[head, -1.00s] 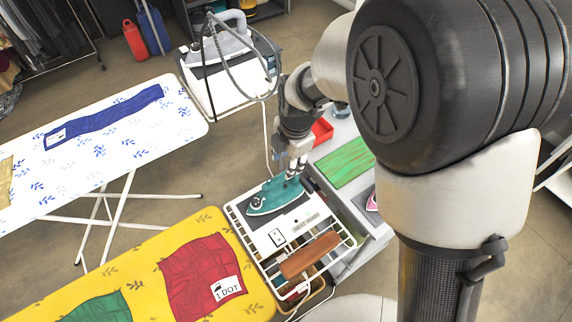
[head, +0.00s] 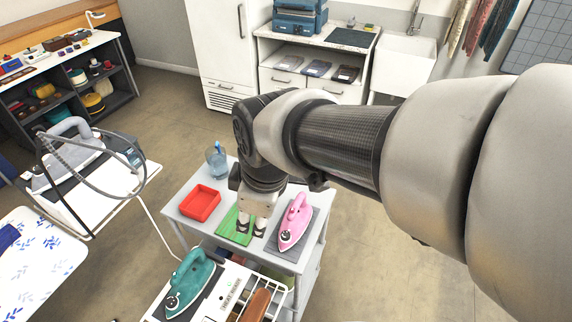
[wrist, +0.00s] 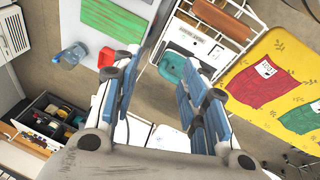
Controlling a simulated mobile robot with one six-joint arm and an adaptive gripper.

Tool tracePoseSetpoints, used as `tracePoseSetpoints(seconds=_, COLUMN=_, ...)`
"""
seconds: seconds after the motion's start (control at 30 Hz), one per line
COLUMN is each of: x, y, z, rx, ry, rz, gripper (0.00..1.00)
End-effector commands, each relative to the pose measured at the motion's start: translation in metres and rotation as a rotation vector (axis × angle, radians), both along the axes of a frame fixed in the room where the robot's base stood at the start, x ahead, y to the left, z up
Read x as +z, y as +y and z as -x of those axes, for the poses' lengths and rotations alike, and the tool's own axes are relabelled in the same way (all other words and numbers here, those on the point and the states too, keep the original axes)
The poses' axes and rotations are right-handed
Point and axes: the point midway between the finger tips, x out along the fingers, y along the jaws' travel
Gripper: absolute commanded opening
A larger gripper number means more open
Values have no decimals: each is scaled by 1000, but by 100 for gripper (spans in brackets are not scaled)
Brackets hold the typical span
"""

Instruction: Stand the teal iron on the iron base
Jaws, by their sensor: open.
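The teal iron (head: 190,279) rests on a dark pad at the left of the white wire rack (head: 240,290), in the lower part of the head view. It appears to lie flat, its handle upward. In the wrist view the teal iron (wrist: 172,68) shows partly beyond the fingers. My gripper (head: 252,227) is open and empty, in front of the green board in the head view, up and right of the teal iron and apart from it. Its spread blue fingers show in the wrist view (wrist: 160,92). A pink iron (head: 295,220) sits on a dark pad right of my gripper.
The grey trolley (head: 175,210) carries a red tray (head: 200,203), a green board (head: 230,222) and a blue jug (head: 217,160). A brown roll (head: 256,305) lies on the rack. A steam iron station (head: 75,160) stands left. Floor is free right of the trolley.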

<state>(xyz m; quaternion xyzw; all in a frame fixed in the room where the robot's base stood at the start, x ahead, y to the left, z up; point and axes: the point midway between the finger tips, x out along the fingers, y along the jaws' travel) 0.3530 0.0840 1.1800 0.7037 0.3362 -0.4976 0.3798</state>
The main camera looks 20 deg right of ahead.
Motion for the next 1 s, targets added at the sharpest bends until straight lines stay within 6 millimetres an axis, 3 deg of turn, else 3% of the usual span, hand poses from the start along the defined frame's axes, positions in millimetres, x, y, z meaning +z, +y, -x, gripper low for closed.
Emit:
tracePoseSetpoints(seconds=0.03, x=12, y=-21, z=19, rx=-167, ry=-16, rz=-39, gripper=40)
tracePoseSetpoints(seconds=0.2, x=25, y=-63, z=74, rx=-661, ry=-41, rz=-167, gripper=40)
tracePoseSetpoints(seconds=0.4, x=23, y=-83, z=109, rx=-978, ry=-60, rz=-261, gripper=40)
tracePoseSetpoints(seconds=1.0, x=23, y=-86, z=113, rx=-1030, ry=-62, rz=-278, gripper=40)
